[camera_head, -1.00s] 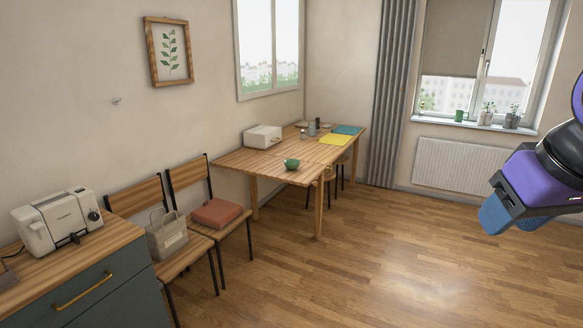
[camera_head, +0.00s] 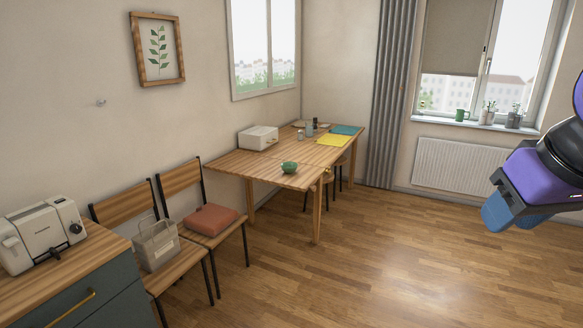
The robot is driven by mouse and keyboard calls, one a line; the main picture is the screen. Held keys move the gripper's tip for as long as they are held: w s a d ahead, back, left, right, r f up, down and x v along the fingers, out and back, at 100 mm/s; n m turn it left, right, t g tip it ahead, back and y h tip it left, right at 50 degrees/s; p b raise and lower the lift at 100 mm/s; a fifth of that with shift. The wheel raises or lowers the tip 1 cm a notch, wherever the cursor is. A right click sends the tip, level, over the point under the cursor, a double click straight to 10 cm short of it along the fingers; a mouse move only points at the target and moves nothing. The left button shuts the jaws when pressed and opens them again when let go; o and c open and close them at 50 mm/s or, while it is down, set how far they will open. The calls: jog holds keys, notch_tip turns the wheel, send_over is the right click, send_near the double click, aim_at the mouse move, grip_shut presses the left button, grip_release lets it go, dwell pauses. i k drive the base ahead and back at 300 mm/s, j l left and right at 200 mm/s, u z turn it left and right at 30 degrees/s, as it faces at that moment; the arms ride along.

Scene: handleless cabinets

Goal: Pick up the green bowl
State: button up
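The green bowl (camera_head: 289,168) stands upright near the front edge of the wooden table (camera_head: 244,166). Nothing hides it. My gripper (camera_head: 497,216) is at the right side of the view, in the air over open floor, well to the right of the table and far from the bowl. It has blue fingers on a purple body. I cannot see a clear gap between the fingers from this angle.
A white box (camera_head: 258,138), a yellow mat (camera_head: 333,140) and a teal mat (camera_head: 347,130) are on the table. Two chairs, one with a bag (camera_head: 156,244), one with a red cushion (camera_head: 208,220), stand left. The floor (camera_head: 380,260) ahead is clear.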

aim_at(289, 166)
jog(key=i, duration=0.5)
jog(key=i+j+z, duration=0.1)
jog(key=i, duration=0.95)
jog(key=i+j+z, duration=0.1)
jog(key=i, duration=0.4)
jog(key=i+j, duration=0.2)
jog(key=i, duration=0.35)
jog(key=i+j+z, duration=0.1)
jog(key=i, duration=0.4)
jog(key=i+j, duration=0.15)
jog(key=i, duration=0.35)
jog(key=z, duration=0.05)
